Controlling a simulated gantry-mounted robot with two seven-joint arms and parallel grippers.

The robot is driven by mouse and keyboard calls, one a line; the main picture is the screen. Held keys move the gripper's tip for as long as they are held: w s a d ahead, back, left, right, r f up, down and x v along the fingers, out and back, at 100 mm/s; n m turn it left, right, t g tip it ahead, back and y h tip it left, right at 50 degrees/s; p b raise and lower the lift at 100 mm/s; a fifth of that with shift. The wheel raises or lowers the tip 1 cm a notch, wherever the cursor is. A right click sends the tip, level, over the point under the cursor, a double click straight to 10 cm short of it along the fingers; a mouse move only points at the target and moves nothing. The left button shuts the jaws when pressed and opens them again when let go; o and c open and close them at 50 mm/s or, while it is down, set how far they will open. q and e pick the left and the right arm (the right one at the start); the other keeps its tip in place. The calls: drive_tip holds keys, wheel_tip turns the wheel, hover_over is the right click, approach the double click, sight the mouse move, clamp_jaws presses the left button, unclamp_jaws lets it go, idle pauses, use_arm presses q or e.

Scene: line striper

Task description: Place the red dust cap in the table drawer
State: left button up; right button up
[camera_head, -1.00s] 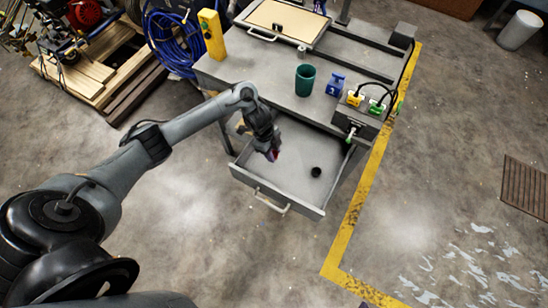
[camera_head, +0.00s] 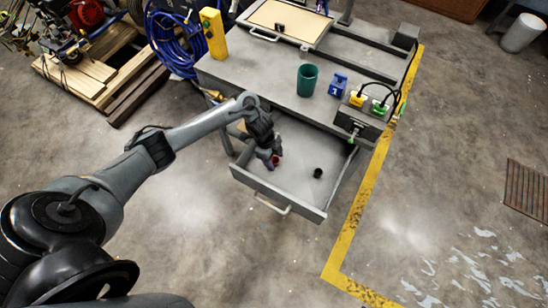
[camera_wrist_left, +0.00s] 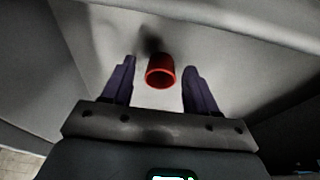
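The table drawer (camera_head: 262,184) is pulled out and open below the tabletop. The red dust cap (camera_head: 275,161) is inside the drawer area, beside my left gripper (camera_head: 270,163), which reaches down into the drawer. In the left wrist view the red cap (camera_wrist_left: 160,71) shows its round open end and lies between and beyond the two fingertips. The fingers of my left gripper (camera_wrist_left: 160,84) are spread, with a gap on each side of the cap. My right gripper is in neither view.
A black cap (camera_head: 318,173) lies in the drawer's right part. A green cup (camera_head: 307,80), a blue block (camera_head: 338,84) and a box with yellow and green plugs (camera_head: 362,118) stand on the tabletop (camera_head: 270,80). A yellow case (camera_head: 213,33) stands at its left edge.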

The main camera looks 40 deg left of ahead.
use_arm(q)
drive_tip(key=w+p+v, duration=0.1)
drive_tip(key=p+v, duration=0.3)
drive_tip(key=v, duration=0.7)
drive_tip(key=s+d+f+t, duration=0.1)
drive_tip(key=d+t, duration=0.2)
drive_tip(key=d, duration=1)
drive_tip(key=s+d+r+n+t, duration=0.1)
drive_tip(key=s+n, duration=0.1)
drive_tip(key=s+d+r+n+y, duration=0.1)
drive_tip(key=s+r+n, duration=0.1)
drive_tip(key=s, duration=0.1)
drive_tip(key=s+d+r+n+t, duration=0.1)
drive_tip(key=s+d+r+n, duration=0.1)
drive_tip(key=n, duration=0.1)
drive_tip(key=shift+s+d+t+y+p, duration=0.1)
drive_tip(key=shift+s+t+y+p, duration=0.2)
drive_tip(key=shift+s+y+p, duration=0.1)
drive_tip(key=s+a+r+n+g, duration=0.1)
drive_tip(key=s+a+n, duration=0.1)
drive_tip(key=s, duration=0.3)
drive_tip(key=s+a+r+n+g+y, duration=0.1)
drive_tip(key=s+a+r+n, duration=0.1)
drive_tip(key=s, duration=0.4)
drive_tip(key=shift+s+a+n+g, duration=0.25)
drive_tip(key=shift+a+n+g, duration=0.15)
drive_tip(key=shift+a+n, duration=0.6)
drive_tip(key=shift+d+r, duration=0.15)
drive_tip(key=shift+d, duration=0.1)
